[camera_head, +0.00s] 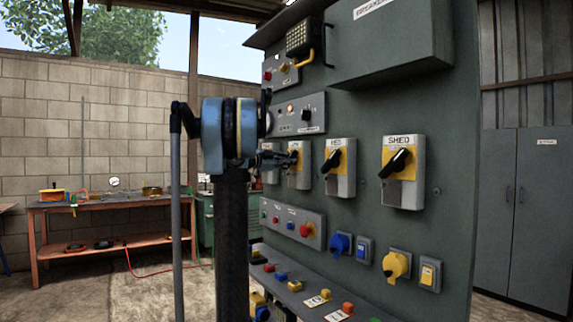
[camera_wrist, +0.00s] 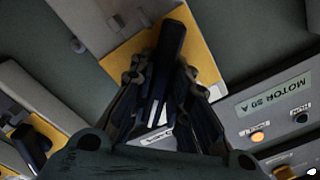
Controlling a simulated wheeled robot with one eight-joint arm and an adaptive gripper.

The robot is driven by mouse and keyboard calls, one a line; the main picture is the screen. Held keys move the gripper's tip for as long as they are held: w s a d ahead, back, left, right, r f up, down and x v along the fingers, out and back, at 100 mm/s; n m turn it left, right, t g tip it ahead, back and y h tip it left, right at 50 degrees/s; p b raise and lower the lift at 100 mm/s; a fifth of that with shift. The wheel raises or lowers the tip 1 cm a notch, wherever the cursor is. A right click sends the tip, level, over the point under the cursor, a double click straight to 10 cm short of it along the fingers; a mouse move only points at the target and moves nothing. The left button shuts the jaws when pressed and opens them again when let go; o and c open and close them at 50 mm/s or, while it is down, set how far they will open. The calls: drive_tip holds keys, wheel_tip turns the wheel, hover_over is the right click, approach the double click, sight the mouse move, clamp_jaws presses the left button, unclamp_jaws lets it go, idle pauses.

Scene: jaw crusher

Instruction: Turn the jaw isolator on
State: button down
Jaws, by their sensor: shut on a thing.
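A row of grey isolators with yellow plates and black rotary handles runs along the panel in the head view. My gripper (camera_head: 279,158) reaches from the left to the isolator (camera_head: 299,177) third from the right; its label is not legible, so I cannot confirm it is the jaw one. In the wrist view my gripper (camera_wrist: 162,82) is shut on the black handle (camera_wrist: 172,42), a finger on each side. The yellow plate (camera_wrist: 205,68) shows behind it. The handle's exact turn is partly hidden by the fingers.
The SHED isolator (camera_head: 404,188) and another isolator (camera_head: 340,180) are to the right. A panel with a lit amber lamp (camera_head: 290,109) is above. Button rows, a red knob (camera_head: 306,230) and sockets are below. A workbench (camera_head: 110,205) stands at the far left.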

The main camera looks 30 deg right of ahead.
drive_tip(key=shift+f, duration=0.1)
drive_tip(key=c, duration=1.5)
unclamp_jaws()
drive_tip(key=a, duration=1.2)
drive_tip(key=shift+s, duration=0.35)
